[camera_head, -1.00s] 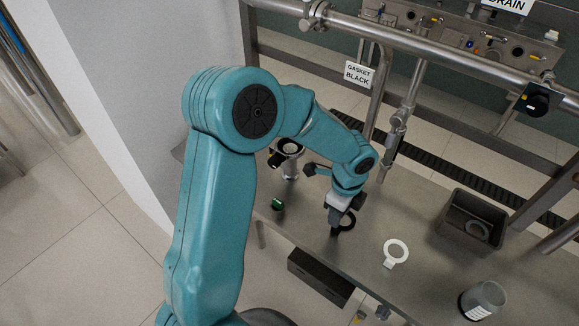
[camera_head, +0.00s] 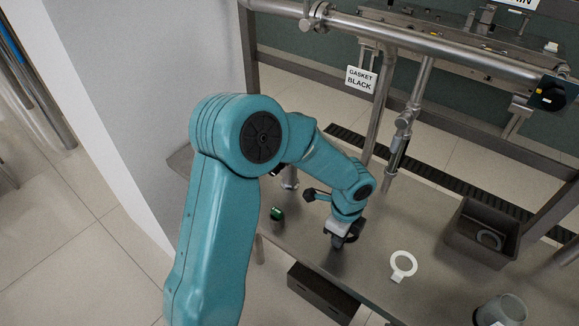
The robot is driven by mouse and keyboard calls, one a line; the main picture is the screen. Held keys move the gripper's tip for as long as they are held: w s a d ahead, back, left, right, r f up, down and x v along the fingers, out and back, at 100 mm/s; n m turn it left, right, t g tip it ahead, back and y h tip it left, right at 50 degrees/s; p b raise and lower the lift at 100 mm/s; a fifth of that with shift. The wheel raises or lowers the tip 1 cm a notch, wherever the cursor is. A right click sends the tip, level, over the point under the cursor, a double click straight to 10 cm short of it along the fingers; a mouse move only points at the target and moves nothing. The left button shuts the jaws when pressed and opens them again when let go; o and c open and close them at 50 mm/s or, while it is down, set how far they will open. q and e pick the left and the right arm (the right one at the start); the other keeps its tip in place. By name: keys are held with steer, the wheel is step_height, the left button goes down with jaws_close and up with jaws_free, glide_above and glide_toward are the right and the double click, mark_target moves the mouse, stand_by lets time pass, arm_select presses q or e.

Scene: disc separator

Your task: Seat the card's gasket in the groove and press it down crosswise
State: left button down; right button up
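The card (camera_head: 361,79) reads "GASKET BLACK" and hangs on the frame at the back. My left gripper (camera_head: 342,241) points down, low over the middle of the steel bench. A black ring-like edge (camera_head: 352,238) shows at its fingers, mostly hidden by them; I cannot tell whether they are closed on it. A white ring gasket with a tab (camera_head: 403,266) lies flat on the bench, right of the gripper. A short metal fitting (camera_head: 289,179) stands at the bench's left; my arm hides its top, and no groove shows. My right gripper is out of view.
A grey cup (camera_head: 502,310) is at the lower right. A small green object (camera_head: 277,214) lies near the left edge. Pipes and the frame rise behind the bench.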

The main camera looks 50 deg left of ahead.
arm_select(q)
steer(key=shift+r, duration=0.1)
steer(key=shift+r+p, duration=1.45)
steer(key=shift+r, duration=0.2)
step_height(320, 180, up, 5)
steer(key=p, duration=0.4)
